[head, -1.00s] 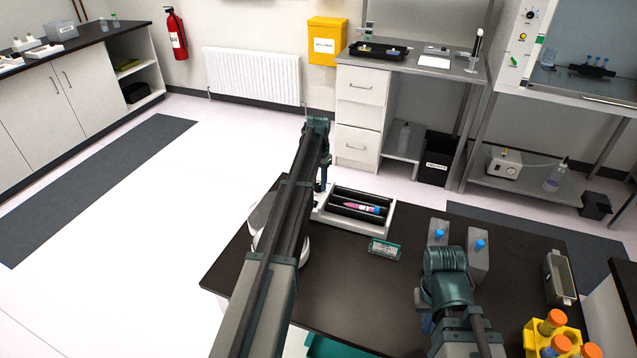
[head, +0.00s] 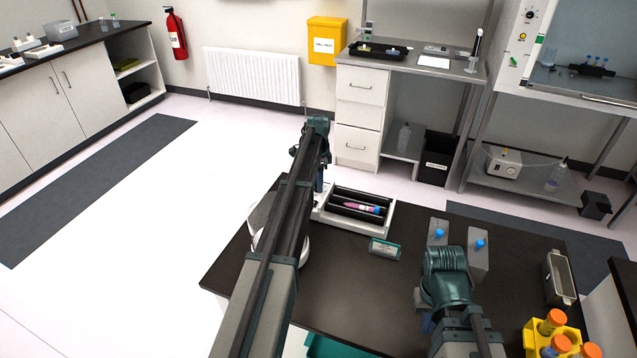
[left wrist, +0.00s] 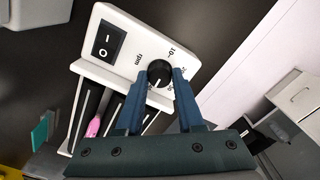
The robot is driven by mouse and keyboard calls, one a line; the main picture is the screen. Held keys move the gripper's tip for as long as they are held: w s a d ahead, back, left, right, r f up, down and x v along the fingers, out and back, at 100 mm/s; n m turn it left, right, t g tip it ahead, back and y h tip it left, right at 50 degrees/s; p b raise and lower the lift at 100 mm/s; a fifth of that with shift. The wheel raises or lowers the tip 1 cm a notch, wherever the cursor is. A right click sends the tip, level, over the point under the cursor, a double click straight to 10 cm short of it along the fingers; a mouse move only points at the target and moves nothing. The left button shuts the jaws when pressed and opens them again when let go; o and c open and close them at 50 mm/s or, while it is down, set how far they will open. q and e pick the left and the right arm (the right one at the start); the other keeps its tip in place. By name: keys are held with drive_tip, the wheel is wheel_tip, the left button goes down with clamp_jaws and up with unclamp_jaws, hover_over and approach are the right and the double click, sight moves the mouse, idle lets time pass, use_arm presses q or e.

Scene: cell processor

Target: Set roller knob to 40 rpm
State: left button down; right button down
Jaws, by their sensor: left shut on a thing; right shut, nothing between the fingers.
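The tube roller (head: 388,226) is a white unit with dark rollers and a pink tube (head: 362,208) on it. Its white control panel in the left wrist view (left wrist: 118,58) has a black rocker switch (left wrist: 107,40), the marking "rpm" and a scale with 10 legible. The black roller knob (left wrist: 159,72) has a white mark, apparently on its lower side in that view; the exact setting is unclear. My left gripper (left wrist: 158,82) is shut on the knob, one finger on each side. In the head view my left arm hides the knob. My right gripper (head: 426,323) is shut and empty, partly hidden below its wrist.
A small teal-edged card (head: 385,249) lies in front of the roller. A metal tray (head: 559,279) and a yellow rack (head: 546,338) of orange-capped tubes are at the right. The dark bench middle is clear.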

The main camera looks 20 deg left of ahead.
idle(0.4)
use_arm(q)
drive_tip(key=c, duration=0.5)
unclamp_jaws()
drive_tip(key=shift+r, duration=0.1)
wheel_tip(320, 180, up, 14)
drive_tip(key=p, duration=1.3)
drive_tip(key=shift+p, duration=0.4)
use_arm(e)
wheel_tip(320, 180, up, 14)
use_arm(q)
drive_tip(key=shift+f, duration=0.2)
use_arm(e)
drive_tip(key=shift+f, duration=0.15)
